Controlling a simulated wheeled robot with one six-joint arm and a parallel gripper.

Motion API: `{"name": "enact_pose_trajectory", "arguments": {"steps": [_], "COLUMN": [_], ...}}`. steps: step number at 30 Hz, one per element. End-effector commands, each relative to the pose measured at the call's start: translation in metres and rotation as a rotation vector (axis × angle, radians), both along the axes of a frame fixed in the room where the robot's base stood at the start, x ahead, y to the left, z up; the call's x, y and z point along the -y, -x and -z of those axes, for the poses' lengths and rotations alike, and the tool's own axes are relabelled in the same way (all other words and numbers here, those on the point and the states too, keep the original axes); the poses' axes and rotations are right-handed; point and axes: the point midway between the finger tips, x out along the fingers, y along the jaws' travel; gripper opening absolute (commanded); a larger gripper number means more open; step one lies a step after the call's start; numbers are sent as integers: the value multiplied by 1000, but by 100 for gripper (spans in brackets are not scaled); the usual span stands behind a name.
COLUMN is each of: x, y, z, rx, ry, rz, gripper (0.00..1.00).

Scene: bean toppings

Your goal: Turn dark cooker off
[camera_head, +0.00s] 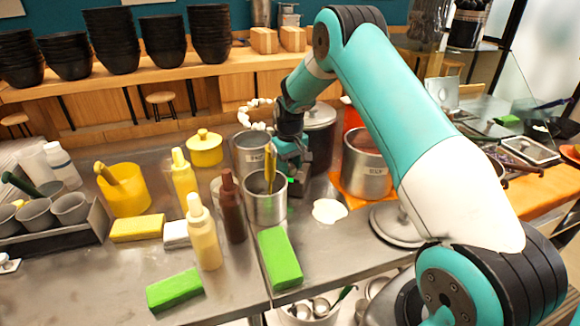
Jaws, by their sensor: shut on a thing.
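My gripper (290,168) points down among the metal containers near the middle of the counter. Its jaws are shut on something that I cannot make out. A small bright green spot (291,180) shows at the fingertips. A dark grey cylindrical cooker (322,142) with a lid stands just behind and to the right of my gripper. My arm partly covers it, and its switch is not visible. A second metal cooker (247,152) with a label stands to the left of my gripper.
A metal pot (266,208) with yellow-handled utensils stands right in front of my gripper. Sauce bottles (204,240) and a green sponge (280,258) are nearby. A metal pot (366,170) stands on an orange mat to the right. A white spill or disc (329,211) lies between.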

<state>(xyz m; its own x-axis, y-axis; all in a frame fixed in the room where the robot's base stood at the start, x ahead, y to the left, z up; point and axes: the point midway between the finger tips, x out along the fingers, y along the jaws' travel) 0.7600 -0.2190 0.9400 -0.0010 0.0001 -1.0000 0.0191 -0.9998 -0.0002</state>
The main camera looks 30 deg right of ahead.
Motion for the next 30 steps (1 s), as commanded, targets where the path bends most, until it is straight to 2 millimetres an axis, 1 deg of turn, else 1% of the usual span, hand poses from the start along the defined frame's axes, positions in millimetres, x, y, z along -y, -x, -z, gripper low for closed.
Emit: {"name": "enact_pose_trajectory", "arguments": {"steps": [6,15,21,30], "x": [0,0,0,-1], "y": [-1,-1,-1,-1], "z": [0,-1,-1,-1], "rx": [5,5,5,5], "ry": [1,1,0,0], "rz": [-193,-393,-468,-504], "gripper": [18,18,18,18]}}
